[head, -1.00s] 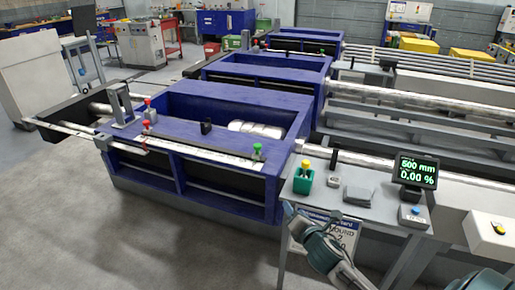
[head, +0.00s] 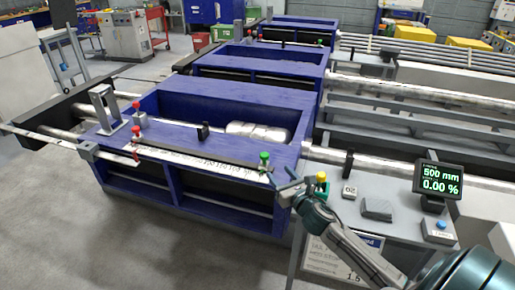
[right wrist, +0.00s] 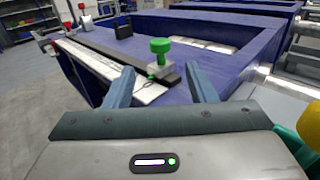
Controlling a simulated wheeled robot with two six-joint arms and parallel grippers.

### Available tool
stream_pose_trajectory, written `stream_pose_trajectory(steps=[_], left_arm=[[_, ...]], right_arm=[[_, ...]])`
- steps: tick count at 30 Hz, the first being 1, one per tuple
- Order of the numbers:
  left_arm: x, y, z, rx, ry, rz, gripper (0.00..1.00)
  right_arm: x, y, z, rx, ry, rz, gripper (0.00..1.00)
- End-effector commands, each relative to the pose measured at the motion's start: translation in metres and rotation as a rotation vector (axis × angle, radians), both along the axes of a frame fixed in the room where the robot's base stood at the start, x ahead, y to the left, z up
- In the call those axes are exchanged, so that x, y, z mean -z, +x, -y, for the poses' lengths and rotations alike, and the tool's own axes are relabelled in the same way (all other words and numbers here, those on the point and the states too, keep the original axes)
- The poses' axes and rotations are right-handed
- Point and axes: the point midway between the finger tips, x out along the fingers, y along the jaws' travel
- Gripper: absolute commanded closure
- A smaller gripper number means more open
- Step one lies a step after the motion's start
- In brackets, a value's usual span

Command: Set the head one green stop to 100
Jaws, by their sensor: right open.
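The green stop (head: 264,158) sits at the right end of the white scale (head: 205,158) on the front edge of the nearest blue machine head (head: 225,103). In the right wrist view the green stop (right wrist: 160,58) has a green knob on a small metal block and stands between the open fingers, a little beyond their tips. My right gripper (head: 283,181) is open and empty just to the right of and in front of the stop; its fingers also show in the right wrist view (right wrist: 162,88). A red stop (head: 136,132) is at the scale's left end. My left gripper is not seen.
A grey side table (head: 385,209) holds a display (head: 438,184) reading what looks like 500 mm and 0.00 %, a yellow knob (head: 321,177), a grey block (head: 377,208) and a blue button (head: 441,225). Another red knob (head: 136,105) stands behind the scale.

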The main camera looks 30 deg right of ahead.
Motion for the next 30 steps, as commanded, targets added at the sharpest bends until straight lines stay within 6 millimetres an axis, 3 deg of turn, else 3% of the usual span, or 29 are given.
stream_pose_trajectory(steps=[5, 12, 21, 25, 30], left_arm=[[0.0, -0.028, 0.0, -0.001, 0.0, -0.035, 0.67], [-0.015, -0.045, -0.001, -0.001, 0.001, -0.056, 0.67], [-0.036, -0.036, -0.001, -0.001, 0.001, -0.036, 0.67], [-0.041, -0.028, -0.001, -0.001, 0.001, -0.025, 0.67], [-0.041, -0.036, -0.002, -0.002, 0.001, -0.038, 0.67]], right_arm=[[-0.001, 0.004, 0.0, 0.001, 0.002, -0.001, 0.49], [-0.005, 0.038, 0.003, 0.004, 0.007, 0.002, 0.49], [-0.004, 0.089, 0.007, 0.003, 0.004, -0.001, 0.49], [-0.002, 0.101, 0.008, 0.002, 0.004, -0.001, 0.49], [-0.001, 0.107, 0.008, 0.001, 0.004, 0.0, 0.49]])
